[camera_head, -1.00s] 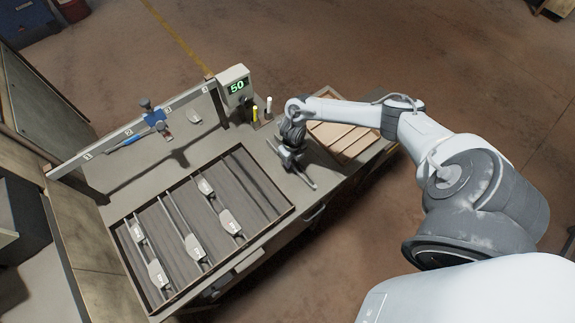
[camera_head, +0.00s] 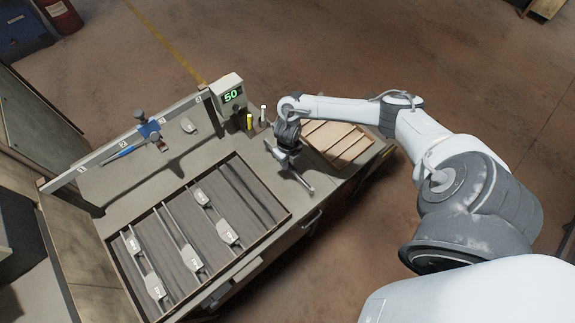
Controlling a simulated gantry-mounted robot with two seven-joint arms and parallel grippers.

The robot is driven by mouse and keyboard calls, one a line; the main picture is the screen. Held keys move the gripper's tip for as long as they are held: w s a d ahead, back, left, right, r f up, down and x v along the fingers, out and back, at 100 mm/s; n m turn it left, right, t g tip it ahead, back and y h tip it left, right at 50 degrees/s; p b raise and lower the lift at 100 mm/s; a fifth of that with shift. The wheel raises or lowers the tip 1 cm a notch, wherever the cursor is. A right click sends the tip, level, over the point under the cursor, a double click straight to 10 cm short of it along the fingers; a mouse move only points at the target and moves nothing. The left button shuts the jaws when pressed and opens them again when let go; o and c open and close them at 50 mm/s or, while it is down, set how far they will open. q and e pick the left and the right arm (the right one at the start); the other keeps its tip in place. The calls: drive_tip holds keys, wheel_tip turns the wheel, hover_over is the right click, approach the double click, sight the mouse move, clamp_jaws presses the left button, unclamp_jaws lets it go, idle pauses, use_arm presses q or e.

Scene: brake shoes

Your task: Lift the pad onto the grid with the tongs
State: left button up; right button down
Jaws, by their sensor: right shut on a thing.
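My right gripper (camera_head: 284,151) points down over the bench, right of the tray. It is shut on a slim grey metal tool, seemingly the tongs (camera_head: 299,180), whose arms reach down and right near the bench top. Whether they touch it I cannot tell. Several similar pads, such as one by the tray's right side (camera_head: 227,232), lie along thin bars in the dark tray (camera_head: 262,236). My left gripper is out of view.
A blue-handled tool (camera_head: 149,131) hangs at the numbered back rail (camera_head: 98,158). A box with a green "50" display (camera_head: 229,94) stands at the back. Yellow and white sticks (camera_head: 249,122) stand beside it. Bench top between tray and panel is mostly clear.

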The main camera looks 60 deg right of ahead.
drive_tip(key=s+a+r, duration=0.3)
drive_tip(key=s+r, duration=0.4)
drive_tip(key=s, duration=0.4)
drive_tip(key=shift+a+p, duration=0.2)
drive_tip(key=shift+p, duration=0.2)
drive_tip(key=shift+r, duration=0.1)
drive_tip(key=c, duration=0.8)
unclamp_jaws()
